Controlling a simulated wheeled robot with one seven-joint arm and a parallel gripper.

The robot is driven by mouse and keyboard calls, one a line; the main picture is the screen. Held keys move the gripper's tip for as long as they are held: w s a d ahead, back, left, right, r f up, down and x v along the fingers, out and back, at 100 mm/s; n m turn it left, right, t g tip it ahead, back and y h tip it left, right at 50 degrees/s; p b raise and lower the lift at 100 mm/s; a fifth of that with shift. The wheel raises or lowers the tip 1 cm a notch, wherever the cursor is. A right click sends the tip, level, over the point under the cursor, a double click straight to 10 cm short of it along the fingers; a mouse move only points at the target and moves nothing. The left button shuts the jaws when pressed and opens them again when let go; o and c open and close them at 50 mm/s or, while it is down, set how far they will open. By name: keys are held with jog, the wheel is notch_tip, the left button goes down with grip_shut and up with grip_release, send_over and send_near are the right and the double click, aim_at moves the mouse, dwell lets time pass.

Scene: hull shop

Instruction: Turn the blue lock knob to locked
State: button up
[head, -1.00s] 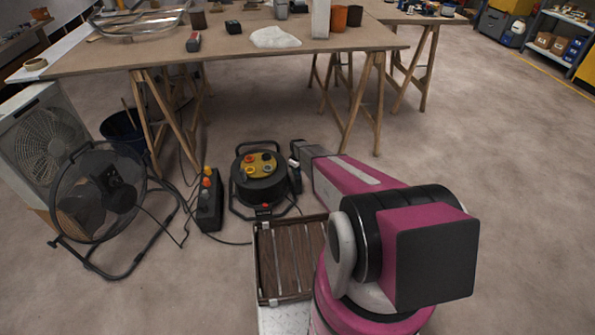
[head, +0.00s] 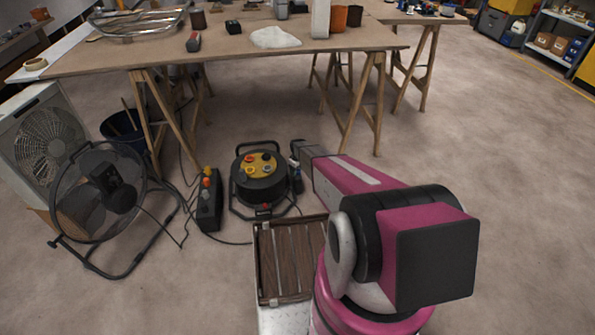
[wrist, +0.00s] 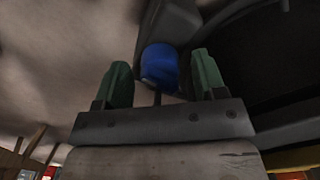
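A blue knob (wrist: 159,66) shows in the wrist view between the two green fingertips of my gripper (wrist: 163,78). My gripper is open, with a small gap visible on each side of the knob, and I cannot tell whether either finger touches it. The knob's markings and its lock position cannot be read. In the head view my arm reaches down to the right side of a black cable reel (head: 259,186) on the floor. There my gripper is small and dark, and its fingers cannot be made out clearly.
A black box with coloured buttons (head: 209,203) stands left of the reel, with cables on the floor. A floor fan (head: 106,190) stands farther left. A trestle workbench (head: 225,54) is behind the reel. The floor on the right is open.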

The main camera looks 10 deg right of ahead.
notch_tip(320, 180, up, 11)
dwell(0.7)
jog(key=shift+f, duration=0.1)
